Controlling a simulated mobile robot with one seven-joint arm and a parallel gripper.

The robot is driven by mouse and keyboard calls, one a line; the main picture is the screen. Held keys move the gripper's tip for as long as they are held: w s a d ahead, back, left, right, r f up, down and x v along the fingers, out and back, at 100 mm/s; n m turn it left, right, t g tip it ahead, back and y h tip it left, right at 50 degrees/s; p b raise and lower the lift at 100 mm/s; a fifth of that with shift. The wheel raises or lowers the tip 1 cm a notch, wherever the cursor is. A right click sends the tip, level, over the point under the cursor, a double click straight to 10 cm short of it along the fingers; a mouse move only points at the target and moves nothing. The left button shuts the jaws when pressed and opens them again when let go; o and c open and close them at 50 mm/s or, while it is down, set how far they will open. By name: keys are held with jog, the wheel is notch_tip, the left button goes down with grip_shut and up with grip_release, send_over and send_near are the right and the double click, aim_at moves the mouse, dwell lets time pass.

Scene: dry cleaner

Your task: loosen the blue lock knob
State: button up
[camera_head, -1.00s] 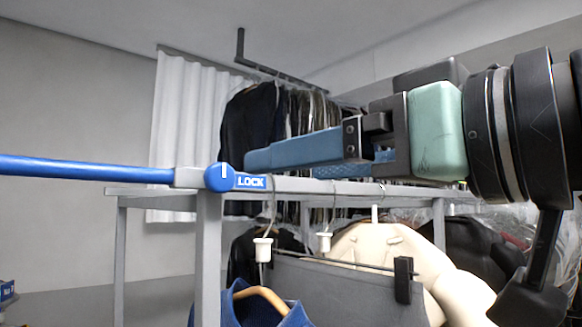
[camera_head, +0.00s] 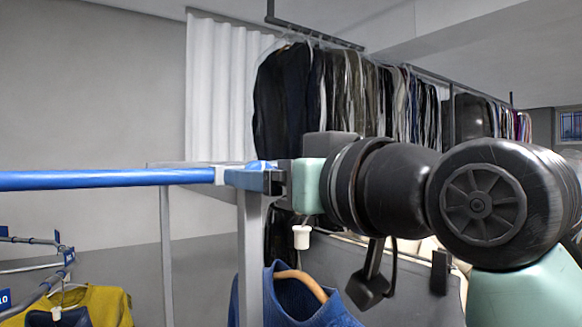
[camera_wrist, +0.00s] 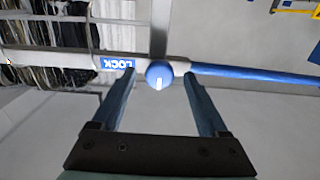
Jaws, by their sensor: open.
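The blue lock knob (camera_wrist: 158,70) is round with a white mark on its face. In the wrist view it sits on the grey rail joint, between the tips of my gripper (camera_wrist: 159,78). My gripper is open, with one blue finger on each side and a visible gap to the knob. Whether the tips reach past its face I cannot tell. In the head view my gripper (camera_head: 240,179) is at the joint and mostly hides the knob.
A blue rail (camera_head: 110,179) runs left from the joint. A grey post (camera_head: 249,240) stands below it. A blue garment (camera_head: 300,303) hangs just under my arm. Bagged clothes (camera_head: 345,95) hang behind. A yellow garment (camera_head: 105,303) hangs at lower left.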

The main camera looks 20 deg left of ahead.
jog(key=shift+c, duration=0.2)
grip_shut()
dwell(0.3)
jog(key=shift+n+b, duration=3.1)
jog(key=shift+n, duration=5.8)
